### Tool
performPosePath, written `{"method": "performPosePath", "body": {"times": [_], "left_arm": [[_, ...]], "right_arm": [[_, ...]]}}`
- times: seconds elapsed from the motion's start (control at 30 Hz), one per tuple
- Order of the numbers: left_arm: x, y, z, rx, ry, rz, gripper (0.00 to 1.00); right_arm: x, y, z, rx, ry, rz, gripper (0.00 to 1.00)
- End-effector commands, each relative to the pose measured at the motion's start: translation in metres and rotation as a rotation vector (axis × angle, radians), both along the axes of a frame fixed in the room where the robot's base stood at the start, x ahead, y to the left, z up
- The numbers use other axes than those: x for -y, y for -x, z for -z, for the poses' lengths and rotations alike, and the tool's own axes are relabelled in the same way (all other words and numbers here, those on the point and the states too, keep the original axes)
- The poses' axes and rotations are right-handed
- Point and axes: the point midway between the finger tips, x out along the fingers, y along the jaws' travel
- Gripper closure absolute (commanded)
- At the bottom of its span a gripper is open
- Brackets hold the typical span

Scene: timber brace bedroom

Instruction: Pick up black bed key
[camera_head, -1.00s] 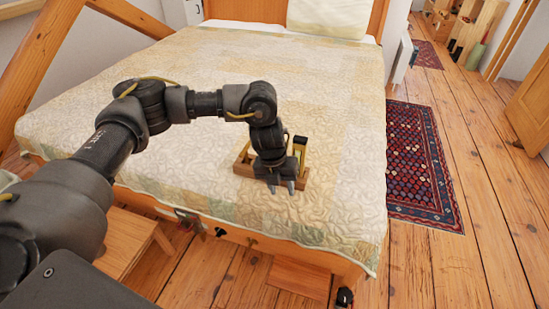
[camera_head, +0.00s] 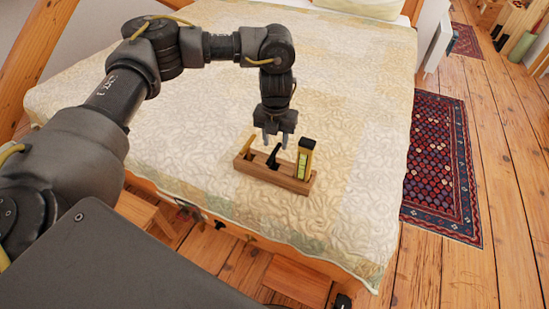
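A wooden rack (camera_head: 262,175) lies on the bed quilt near its front edge and holds several upright tools. A black tool (camera_head: 273,157), which looks like the black bed key, stands in its middle, between a yellowish wooden piece (camera_head: 246,147) on the left and a yellow, black-topped item (camera_head: 304,160) on the right. My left gripper (camera_head: 275,141) points down just above the black tool. Its two fingers are apart with nothing seen between them. They appear not to touch the tool. My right gripper is out of view.
The bed's quilt (camera_head: 190,120) is clear around the rack. Small dark fittings (camera_head: 219,225) show along the front bed rail. A wooden step (camera_head: 298,281) is below the bed's front edge. A patterned rug (camera_head: 440,160) lies on the floor at right.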

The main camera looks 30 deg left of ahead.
Motion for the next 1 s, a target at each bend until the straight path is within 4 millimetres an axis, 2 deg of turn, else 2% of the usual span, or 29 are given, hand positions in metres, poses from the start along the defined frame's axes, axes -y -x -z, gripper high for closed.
{"method": "performPosePath", "body": {"times": [0.03,0.1,0.2,0.47,0.77,1.0], "left_arm": [[0.000,0.001,0.012,-0.005,0.001,-0.002,0.61],[0.000,0.001,0.022,-0.004,0.001,-0.002,0.61],[0.000,0.001,0.031,-0.002,0.000,-0.002,0.61],[-0.003,0.001,0.039,-0.002,0.000,-0.004,0.61],[-0.008,0.002,0.081,-0.003,0.001,-0.005,0.61],[-0.008,0.001,0.086,0.000,0.000,-0.005,0.61]], "right_arm": [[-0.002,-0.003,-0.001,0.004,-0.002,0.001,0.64],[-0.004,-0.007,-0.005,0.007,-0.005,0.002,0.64],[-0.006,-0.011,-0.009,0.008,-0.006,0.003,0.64],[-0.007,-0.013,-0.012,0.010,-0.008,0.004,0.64],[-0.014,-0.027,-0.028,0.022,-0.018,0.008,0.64],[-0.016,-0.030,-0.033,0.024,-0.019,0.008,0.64]]}}
